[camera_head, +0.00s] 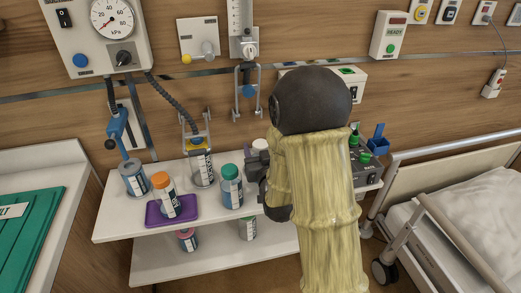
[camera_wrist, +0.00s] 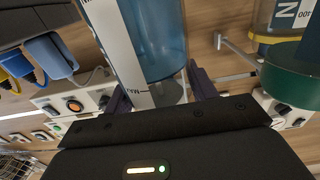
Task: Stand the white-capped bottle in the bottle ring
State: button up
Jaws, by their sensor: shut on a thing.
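My gripper (camera_wrist: 160,92) is shut on a clear bottle of bluish liquid (camera_wrist: 155,35) with a white label; its cap is out of the wrist view. In the head view, my gripper (camera_head: 262,180) is at the shelf's right part, largely hidden by my arm. A white cap (camera_head: 260,144) shows just above it, probably that of the held bottle, whose body is hidden there. A bracket with a blue knob (camera_head: 248,90) hangs on the wall behind; I cannot tell whether it is the bottle ring.
An orange-capped bottle (camera_head: 164,190) stands on a purple tray (camera_head: 153,214); a teal-capped bottle (camera_head: 231,188) stands left of my gripper. A hosed jar (camera_head: 202,168) and a blue-topped canister (camera_head: 134,178) are behind. The bed (camera_head: 455,190) is at right. The shelf's front left (camera_head: 115,222) is clear.

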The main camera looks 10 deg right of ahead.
jog(key=w+f+p, duration=0.1)
jog(key=w+f, duration=0.1)
jog(key=w, duration=0.6)
jog(key=shift+f, duration=0.2)
jog(key=shift+f+b, duration=0.15)
jog(key=shift+b, duration=0.3)
dwell(1.1)
jog(key=shift+s+b, duration=0.2)
jog(key=shift+b, duration=0.15)
jog(key=shift+a, duration=0.1)
dwell(0.6)
